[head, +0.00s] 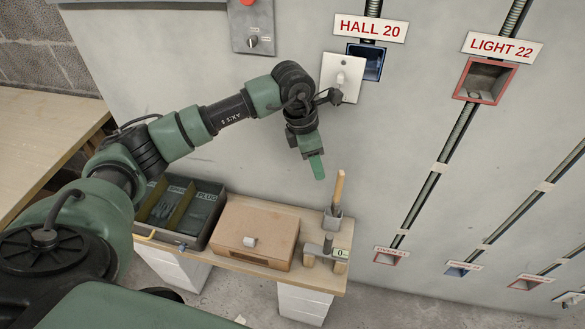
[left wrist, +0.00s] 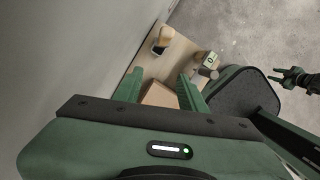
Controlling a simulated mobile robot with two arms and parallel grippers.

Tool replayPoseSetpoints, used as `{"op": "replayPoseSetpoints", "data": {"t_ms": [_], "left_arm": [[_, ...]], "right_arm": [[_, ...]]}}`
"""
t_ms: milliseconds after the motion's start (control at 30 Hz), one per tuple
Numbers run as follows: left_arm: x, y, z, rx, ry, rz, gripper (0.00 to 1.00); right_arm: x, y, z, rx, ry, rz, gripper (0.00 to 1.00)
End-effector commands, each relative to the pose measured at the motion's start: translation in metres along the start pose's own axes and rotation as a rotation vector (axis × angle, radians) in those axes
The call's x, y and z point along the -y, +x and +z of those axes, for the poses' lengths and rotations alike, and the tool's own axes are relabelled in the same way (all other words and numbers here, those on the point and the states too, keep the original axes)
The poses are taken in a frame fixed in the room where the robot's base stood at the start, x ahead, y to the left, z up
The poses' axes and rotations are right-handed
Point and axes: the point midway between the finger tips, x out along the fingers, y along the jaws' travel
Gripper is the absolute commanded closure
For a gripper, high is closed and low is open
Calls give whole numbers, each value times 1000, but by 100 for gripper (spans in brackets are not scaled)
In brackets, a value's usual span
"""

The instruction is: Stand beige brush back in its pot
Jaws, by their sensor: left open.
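The beige brush (head: 339,187) stands handle up in a small grey pot (head: 332,218) at the back right of the bench, leaning slightly. Its bristles are hidden. The pot also shows in the left wrist view (left wrist: 158,46). My left gripper (head: 317,178) points down, above and just left of the brush handle, and touches nothing. In the left wrist view its two fingers are spread with nothing between them (left wrist: 160,78). My right gripper (left wrist: 275,75) shows small at the right of the left wrist view, its fingers apart and empty.
The bench (head: 347,236) carries a brown box (head: 255,228) with a pale knob, a dark divided tray (head: 208,226) and a small stand (head: 318,250) marked 0. The grey wall with conduits and labelled boxes rises close behind.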

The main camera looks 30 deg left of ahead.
Motion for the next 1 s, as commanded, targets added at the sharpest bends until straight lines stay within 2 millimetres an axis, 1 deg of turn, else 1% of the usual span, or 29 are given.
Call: {"op": "replayPoseSetpoints", "data": {"t_ms": [33,100,200,300,500,1000], "left_arm": [[-1,0,-15,-3,-2,3,59],[-1,-4,-29,-4,-2,3,59],[-1,-9,-45,-3,-1,2,59],[-1,-12,-56,-2,-1,0,59],[-1,-16,-63,0,0,0,59],[1,-15,-61,7,1,-5,59]], "right_arm": [[0,6,1,0,0,0,64],[0,10,1,0,0,0,64],[0,13,1,0,0,0,64],[0,15,2,0,0,0,64],[0,16,2,0,0,0,64],[1,16,1,0,0,0,64]]}}
